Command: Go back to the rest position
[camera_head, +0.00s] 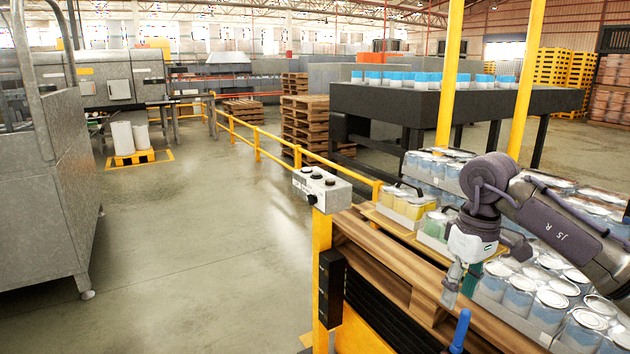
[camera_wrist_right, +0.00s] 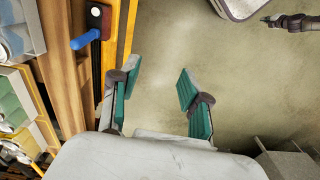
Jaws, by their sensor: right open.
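My right gripper (camera_head: 461,284) hangs at the right of the head view, in front of the trays of cans. It also shows in the right wrist view (camera_wrist_right: 152,92), where its two green-padded fingers stand apart with only bare floor between them. It is open and empty. My left gripper is not in view in either frame.
Trays of silver-lidded cans (camera_head: 548,303) stand close behind and right of my right gripper, on a wooden pallet (camera_head: 385,278). A blue-handled lever (camera_head: 460,330) is just below it. A yellow post with a button box (camera_head: 322,188) stands left. Floor (camera_head: 200,240) further left is clear.

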